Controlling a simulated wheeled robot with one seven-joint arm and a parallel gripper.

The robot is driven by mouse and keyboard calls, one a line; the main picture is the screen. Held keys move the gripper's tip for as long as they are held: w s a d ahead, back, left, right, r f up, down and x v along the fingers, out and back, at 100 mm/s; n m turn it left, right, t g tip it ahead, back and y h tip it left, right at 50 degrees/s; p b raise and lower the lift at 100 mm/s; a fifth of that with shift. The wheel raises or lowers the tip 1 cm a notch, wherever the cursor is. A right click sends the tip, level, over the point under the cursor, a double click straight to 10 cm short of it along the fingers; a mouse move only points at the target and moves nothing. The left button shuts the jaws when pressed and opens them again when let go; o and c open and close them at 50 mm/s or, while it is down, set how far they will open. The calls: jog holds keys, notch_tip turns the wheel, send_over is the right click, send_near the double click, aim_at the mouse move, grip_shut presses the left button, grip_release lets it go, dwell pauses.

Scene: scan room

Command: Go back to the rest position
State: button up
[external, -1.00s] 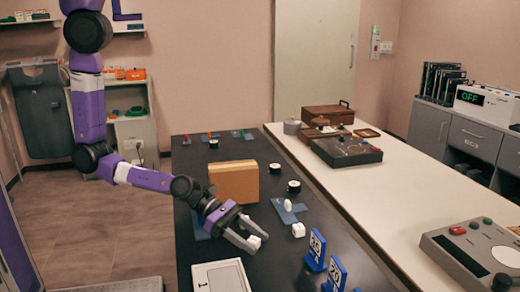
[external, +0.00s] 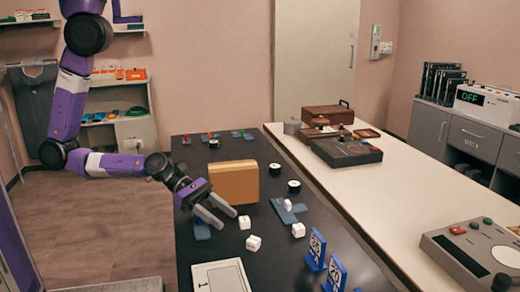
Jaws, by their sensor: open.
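My gripper (external: 229,221) is open and empty above the left part of the dark table (external: 273,272). Its two grey fingers point to the lower right. A white cube (external: 253,243) lies on the table just beyond the fingertips, apart from them. Another white cube (external: 244,222) is close to the tip of the upper finger; I cannot tell the exact gap. My purple and white arm reaches in from the left.
A brown box (external: 234,183) stands just behind my gripper. A third white cube (external: 298,230), black round pieces (external: 294,187) and blue number stands (external: 316,249) are to the right. A white-framed panel (external: 221,277) lies in front. Open floor (external: 110,225) is at the left.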

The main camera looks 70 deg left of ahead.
jog(key=shift+s+a+r, duration=0.2)
jog(key=shift+s+a, duration=0.15)
dwell(0.4)
jog(key=s+a+m+y, duration=0.1)
jog(key=a, duration=0.2)
jog(key=s+a+r+m+t+y+p, duration=0.1)
jog(key=a+m, duration=0.1)
jog(key=a, duration=0.1)
jog(key=s+a+m+t+y, duration=0.1)
jog(key=a+m, duration=0.1)
jog(key=shift+s+a+r+p, duration=0.25)
jog(key=shift+s+a+p, duration=0.05)
jog(key=shift+a, duration=0.1)
jog(key=s+a+r+m+t+y+p, duration=0.1)
jog(key=s+a+r+m+y, duration=0.2)
jog(key=s+a+r+m, duration=0.3)
jog(key=s+a+r+m+t+y+p, duration=0.2)
jog(key=s+a+r+m, duration=0.4)
jog(key=a+r+m, duration=0.5)
jog(key=a+m+y, duration=0.1)
jog(key=m, duration=0.4)
jog(key=shift+s+a+r+p, duration=0.2)
jog(key=shift+r+p, duration=0.1)
jog(key=shift+r, duration=0.1)
jog(key=shift+o, duration=0.5)
